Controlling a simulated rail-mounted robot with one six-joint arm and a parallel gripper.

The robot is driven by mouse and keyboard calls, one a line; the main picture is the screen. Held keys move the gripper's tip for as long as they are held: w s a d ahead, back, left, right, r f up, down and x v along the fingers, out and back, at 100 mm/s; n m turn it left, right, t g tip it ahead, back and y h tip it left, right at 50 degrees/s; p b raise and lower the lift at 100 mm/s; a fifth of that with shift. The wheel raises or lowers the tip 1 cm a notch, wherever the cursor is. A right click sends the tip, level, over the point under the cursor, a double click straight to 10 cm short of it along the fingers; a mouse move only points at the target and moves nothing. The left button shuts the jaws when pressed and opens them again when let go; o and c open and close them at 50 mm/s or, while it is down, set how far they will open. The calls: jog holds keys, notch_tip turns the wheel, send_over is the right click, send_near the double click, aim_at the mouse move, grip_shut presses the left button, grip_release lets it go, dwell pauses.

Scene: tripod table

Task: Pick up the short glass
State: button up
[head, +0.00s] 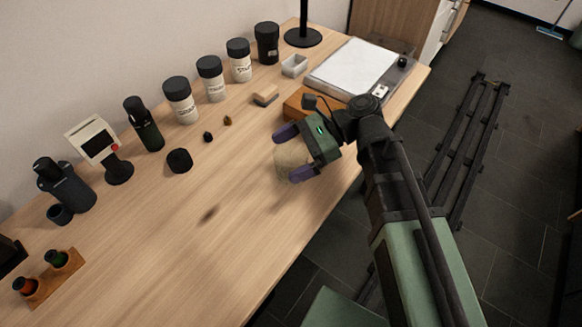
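A short, round, beige speckled vessel (290,158) is at the right part of the table, near its front edge; it looks like the short glass, but its clear walls are hard to make out. My gripper (292,154) has its two purple fingers spread wide, one at the far side of the vessel and one at the near side. The near finger covers part of the vessel. I cannot tell whether the fingers touch it, or whether its base rests on the table.
The wooden table (150,270) is clear to the left of my gripper. A wooden box (300,104) stands close behind it. Black-lidded jars (211,80) line the wall. A black puck-like piece (179,161) and a dark bottle (144,125) stand farther left.

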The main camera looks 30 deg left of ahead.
jog(key=c, duration=0.9)
jog(key=shift+c, duration=0.2)
jog(key=shift+r, duration=0.1)
notch_tip(320, 180, up, 20)
jog(key=p, duration=2)
